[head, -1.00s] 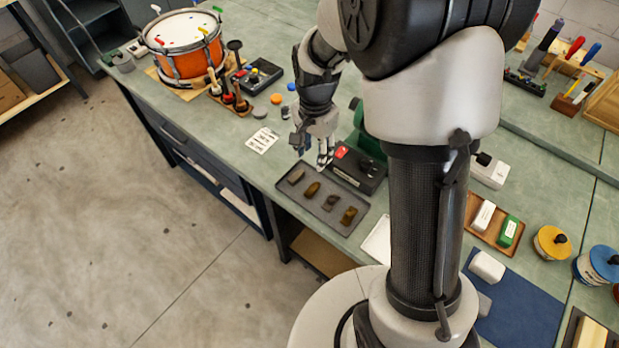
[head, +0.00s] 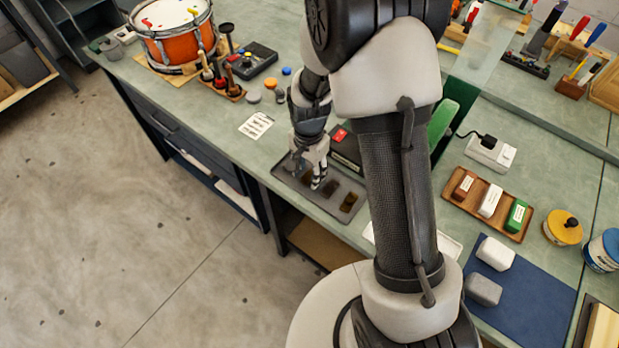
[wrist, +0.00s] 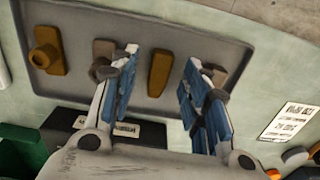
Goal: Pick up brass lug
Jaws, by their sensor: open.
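A dark grey tray (head: 323,209) on the bench holds several small parts in a row. In the wrist view, a slim yellow-brown brass piece (wrist: 160,73) lies on the tray (wrist: 78,84) between my open fingers. My gripper (wrist: 161,60) is above it, one finger on each side, with no contact visible. A second brass-coloured piece (wrist: 47,50), with a round knob, lies at the left and also shows in the head view (head: 349,202). Duller grey-brown pieces (wrist: 103,52) lie beside the fingers, partly hidden by them. In the head view my gripper (head: 312,181) hides part of the row.
A black box (head: 346,148) with a red patch stands close behind the tray. A white printed card (head: 256,125) lies to the left. A drum (head: 173,38) and a wooden tool holder (head: 227,88) stand farther left. The bench's front edge is close to the tray.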

